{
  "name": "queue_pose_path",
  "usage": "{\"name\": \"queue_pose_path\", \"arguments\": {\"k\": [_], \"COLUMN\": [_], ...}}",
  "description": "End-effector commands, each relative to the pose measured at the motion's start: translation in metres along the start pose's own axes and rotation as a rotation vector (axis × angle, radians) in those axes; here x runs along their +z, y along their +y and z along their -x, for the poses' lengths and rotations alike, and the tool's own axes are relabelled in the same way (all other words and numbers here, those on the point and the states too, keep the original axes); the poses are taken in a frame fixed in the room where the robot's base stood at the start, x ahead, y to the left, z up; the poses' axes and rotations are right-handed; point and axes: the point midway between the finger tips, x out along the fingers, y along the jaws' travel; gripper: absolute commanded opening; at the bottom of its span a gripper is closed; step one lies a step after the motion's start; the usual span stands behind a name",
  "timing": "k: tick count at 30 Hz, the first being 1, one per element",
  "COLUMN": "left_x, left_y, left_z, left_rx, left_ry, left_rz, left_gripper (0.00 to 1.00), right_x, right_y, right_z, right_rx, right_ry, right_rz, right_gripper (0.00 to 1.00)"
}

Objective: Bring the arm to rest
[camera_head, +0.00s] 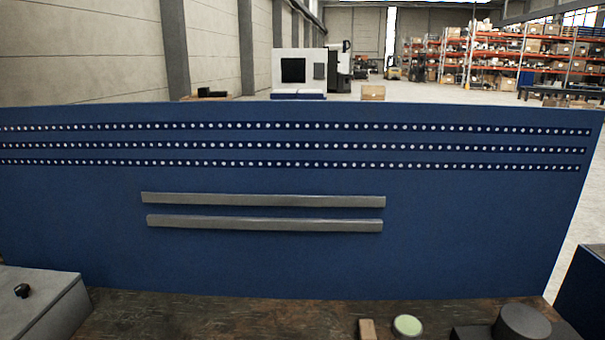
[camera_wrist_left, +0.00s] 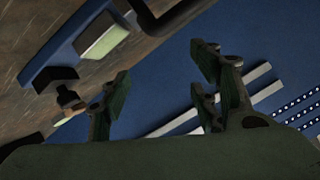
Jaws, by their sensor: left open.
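My left gripper (camera_wrist_left: 158,82) shows in the left wrist view with its dark green fingers spread apart and nothing between them. A dark curved bar (camera_wrist_left: 172,18) crosses the top of that view beyond the fingers; it may be part of the microscope, but I cannot tell. A pale block with a light green face (camera_wrist_left: 102,37) is at upper left. In the head view, a dark round part (camera_head: 522,322) and a pale green disc (camera_head: 407,325) show at the bottom right, cut by the frame edge. Neither gripper shows in the head view.
A brown worktop (camera_head: 230,315) runs along the bottom, backed by a tall blue panel (camera_head: 300,265) with perforated strips and two grey rails (camera_head: 265,223). A grey box (camera_head: 40,300) with a black knob stands at left. A small wooden block (camera_head: 367,329) sits beside the disc.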

Motion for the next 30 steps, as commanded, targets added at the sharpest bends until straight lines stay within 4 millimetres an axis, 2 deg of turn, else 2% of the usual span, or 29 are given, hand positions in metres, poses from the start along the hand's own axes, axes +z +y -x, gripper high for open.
{"name": "queue_pose_path", "arguments": {"k": [1,3,6,9,15,18,23,26,30], "left_x": [0.034,0.071,0.112,0.143,0.189,0.207,0.240,0.267,0.316], "left_y": [0.012,0.027,0.046,0.063,0.092,0.105,0.128,0.146,0.177], "left_z": [0.011,0.026,0.052,0.079,0.133,0.110,0.083,0.066,0.044], "left_rx": [0.048,0.107,0.178,0.240,0.345,0.344,0.351,0.357,0.367], "left_ry": [-0.110,-0.242,-0.399,-0.535,-0.765,-0.766,-0.782,-0.796,-0.819], "left_rz": [0.061,0.131,0.207,0.266,0.353,0.345,0.340,0.335,0.328], "left_gripper": [0.57,0.57,0.57,0.57,0.57,0.57,0.57,0.57,0.57], "right_x": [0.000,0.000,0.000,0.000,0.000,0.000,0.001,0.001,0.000], "right_y": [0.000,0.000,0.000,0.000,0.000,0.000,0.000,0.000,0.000], "right_z": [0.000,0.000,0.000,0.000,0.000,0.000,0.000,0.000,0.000], "right_rx": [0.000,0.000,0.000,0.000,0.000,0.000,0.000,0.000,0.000], "right_ry": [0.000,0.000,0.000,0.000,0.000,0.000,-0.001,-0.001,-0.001], "right_rz": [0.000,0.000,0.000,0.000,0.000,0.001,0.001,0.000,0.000], "right_gripper": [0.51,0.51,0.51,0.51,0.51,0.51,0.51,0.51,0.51]}}
